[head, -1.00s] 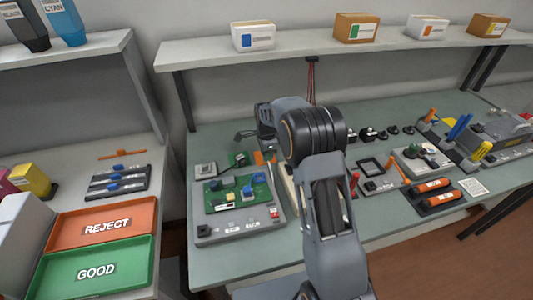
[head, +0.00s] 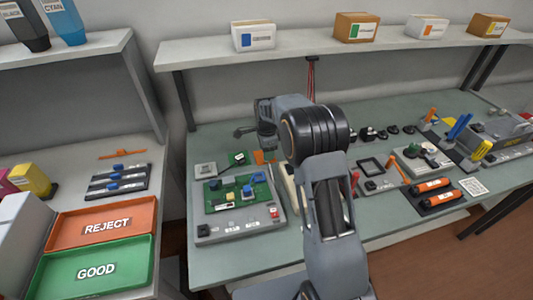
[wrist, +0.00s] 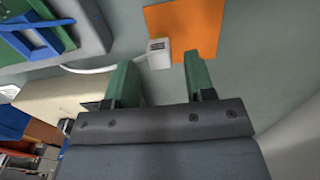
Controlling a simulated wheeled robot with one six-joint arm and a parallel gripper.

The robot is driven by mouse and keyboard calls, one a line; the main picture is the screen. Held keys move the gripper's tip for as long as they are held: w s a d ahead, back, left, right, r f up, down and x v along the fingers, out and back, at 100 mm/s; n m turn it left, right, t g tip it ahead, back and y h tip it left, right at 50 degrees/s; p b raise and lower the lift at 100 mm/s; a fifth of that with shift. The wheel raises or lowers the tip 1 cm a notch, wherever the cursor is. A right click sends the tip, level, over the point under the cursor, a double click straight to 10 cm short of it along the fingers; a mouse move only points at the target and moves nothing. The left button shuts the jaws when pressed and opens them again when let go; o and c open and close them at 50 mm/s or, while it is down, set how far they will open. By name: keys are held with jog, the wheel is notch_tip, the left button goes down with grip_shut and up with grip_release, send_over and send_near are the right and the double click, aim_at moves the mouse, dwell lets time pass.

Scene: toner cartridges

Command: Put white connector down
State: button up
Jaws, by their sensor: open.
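The white connector (wrist: 158,54) shows in the wrist view, a small block on a white cable that runs off to the left. It is at the left edge of an orange patch (wrist: 190,25) on the table. My gripper (wrist: 160,66) is open, its green fingers apart on either side of the connector's near end. I see no finger touching it. Whether it rests fully on the surface is hard to tell. In the head view the orange patch (head: 258,157) shows below my wrist, and the connector cannot be made out.
A grey fixture with a green circuit board (head: 238,194) stands left of my arm. A beige block (wrist: 65,105) lies close to the left finger. A shelf (head: 340,52) spans the back.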

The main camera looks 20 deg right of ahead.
jog(key=s+r+n, duration=0.2)
jog(key=s+r, duration=0.1)
jog(key=r, duration=0.4)
jog(key=s+r+n, duration=0.2)
jog(key=r, duration=0.5)
jog(key=s+f+n+t, duration=0.2)
jog(key=s+n, duration=1.2)
jog(key=s, duration=0.8)
jog(key=shift+s+a+t, duration=0.35)
jog(key=shift+s+t, duration=0.05)
jog(key=shift+t, duration=0.4)
